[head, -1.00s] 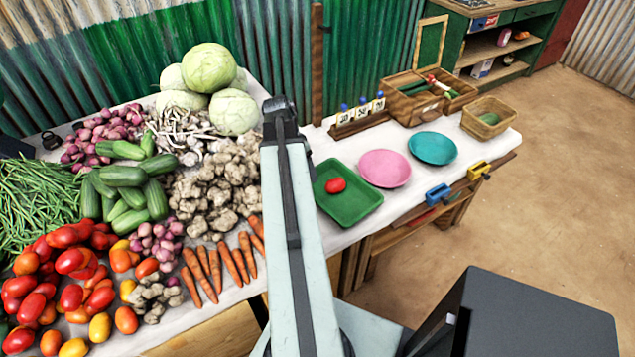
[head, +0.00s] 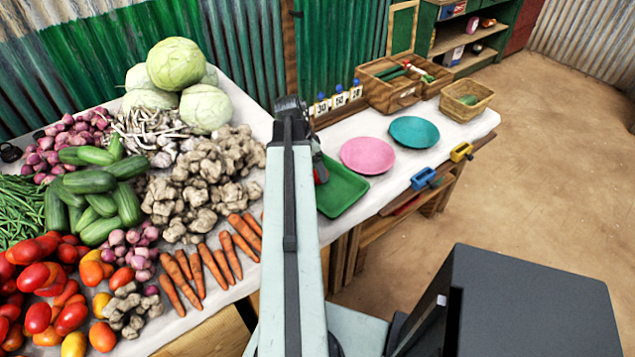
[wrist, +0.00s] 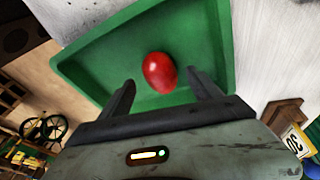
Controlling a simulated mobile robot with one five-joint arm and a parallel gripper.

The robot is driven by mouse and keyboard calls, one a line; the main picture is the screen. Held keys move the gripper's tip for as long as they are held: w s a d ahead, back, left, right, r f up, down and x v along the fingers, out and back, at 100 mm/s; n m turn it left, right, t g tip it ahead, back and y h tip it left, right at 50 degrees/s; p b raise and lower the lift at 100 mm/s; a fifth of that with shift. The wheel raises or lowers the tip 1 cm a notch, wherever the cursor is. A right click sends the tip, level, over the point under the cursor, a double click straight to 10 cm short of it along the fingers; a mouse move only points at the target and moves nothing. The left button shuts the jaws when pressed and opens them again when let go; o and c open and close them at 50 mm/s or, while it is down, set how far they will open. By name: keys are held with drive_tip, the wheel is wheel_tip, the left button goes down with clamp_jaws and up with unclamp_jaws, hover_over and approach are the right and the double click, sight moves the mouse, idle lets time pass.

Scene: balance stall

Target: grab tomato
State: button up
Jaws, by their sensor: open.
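In the wrist view a single red tomato (wrist: 158,73) lies in the green tray (wrist: 85,68). My gripper (wrist: 160,77) is open, its two dark fingers pointing into the tray, one on each side of the tomato in the picture. I cannot tell the exact height gap, and nothing is held. In the head view the green tray (head: 345,192) is partly covered by my arm, and the tomato in it is mostly hidden there. A pile of loose red tomatoes (head: 40,280) lies at the lower left of the table.
A pink plate (head: 367,155) and a teal plate (head: 414,131) lie right of the tray. Baskets (head: 468,108) and number cards (head: 340,100) stand behind. Cucumbers, ginger, carrots (head: 185,280) and cabbages (head: 176,63) cover the table's left.

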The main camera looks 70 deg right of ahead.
drive_tip(key=shift+b+x, duration=0.45)
drive_tip(key=shift+x, duration=0.7)
drive_tip(key=shift+r, duration=0.15)
drive_tip(key=c, duration=1.5)
drive_tip(key=shift+r+p, duration=0.1)
drive_tip(key=shift+p, duration=0.2)
wheel_tip(320, 180, up, 10)
drive_tip(key=p, duration=1)
